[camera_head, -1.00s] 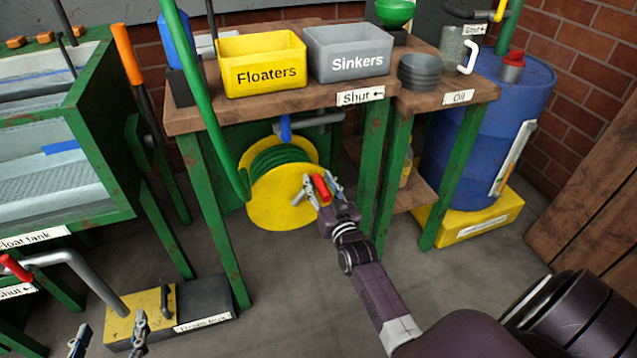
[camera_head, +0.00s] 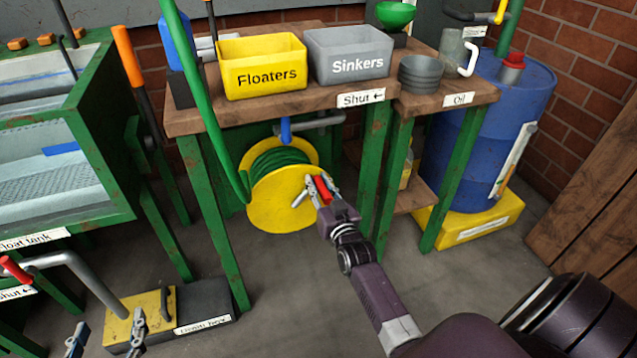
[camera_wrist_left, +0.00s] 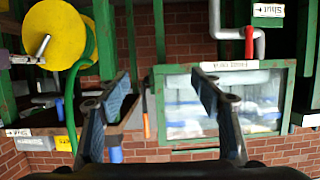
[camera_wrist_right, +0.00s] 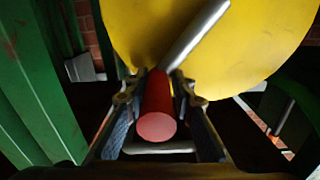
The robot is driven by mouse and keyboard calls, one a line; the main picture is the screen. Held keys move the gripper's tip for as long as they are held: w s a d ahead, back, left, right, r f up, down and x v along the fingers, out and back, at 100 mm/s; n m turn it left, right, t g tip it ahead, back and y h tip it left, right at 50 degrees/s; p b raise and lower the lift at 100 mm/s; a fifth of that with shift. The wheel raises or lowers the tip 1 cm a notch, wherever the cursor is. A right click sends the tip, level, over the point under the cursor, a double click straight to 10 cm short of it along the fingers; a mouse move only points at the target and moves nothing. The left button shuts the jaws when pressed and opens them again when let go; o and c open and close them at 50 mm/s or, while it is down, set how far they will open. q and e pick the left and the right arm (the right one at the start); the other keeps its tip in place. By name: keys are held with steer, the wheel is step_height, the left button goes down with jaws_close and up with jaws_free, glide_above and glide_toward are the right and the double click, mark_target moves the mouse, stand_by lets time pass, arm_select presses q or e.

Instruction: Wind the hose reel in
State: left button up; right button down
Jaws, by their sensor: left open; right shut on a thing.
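The yellow hose reel (camera_head: 277,212) hangs under the workbench, with green hose (camera_head: 279,159) wound on it and a length running up to the left. Its crank has a grey arm and a red handle (camera_head: 322,189). My right gripper (camera_head: 319,187) is shut on the red handle. In the right wrist view the handle (camera_wrist_right: 157,118) sits between the two fingers, in front of the yellow disc (camera_wrist_right: 245,50). My left gripper (camera_head: 105,341) is open and empty at the lower left, near the drain box. In the left wrist view, the reel (camera_wrist_left: 55,32) is at the upper left.
The bench carries a yellow Floaters bin (camera_head: 262,77) and a grey Sinkers bin (camera_head: 349,63). Green bench legs (camera_head: 213,220) stand beside the reel. A blue oil drum (camera_head: 478,140) is on the right, the float tank (camera_head: 60,190) on the left. The middle floor is clear.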

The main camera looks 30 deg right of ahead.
steer(key=shift+s+d+f, duration=0.1)
steer(key=shift+d, duration=0.1)
steer(key=shift+s+d+f+m, duration=0.15)
steer(key=shift+d+f+m, duration=0.45)
steer(key=shift+m, duration=0.3)
arm_select(q)
step_height(320, 180, up, 14)
steer(key=d+t+h+b, duration=0.2)
steer(key=t, duration=0.5)
steer(key=shift+w+b, duration=0.35)
arm_select(e)
steer(key=d+f+m, duration=0.1)
steer(key=m, duration=0.1)
steer(key=f+m, duration=0.2)
steer(key=d+f+m, duration=0.1)
steer(key=f+m, duration=0.1)
steer(key=shift+s+d+f, duration=0.15)
steer(key=shift+s+d, duration=0.15)
steer(key=shift+s, duration=0.05)
arm_select(q)
steer(key=shift+f, duration=0.1)
arm_select(e)
steer(key=c, duration=1.7)
jaws_free()
steer(key=shift+c, duration=0.2)
arm_select(q)
steer(key=shift+d+h, duration=0.1)
steer(key=shift+h, duration=0.2)
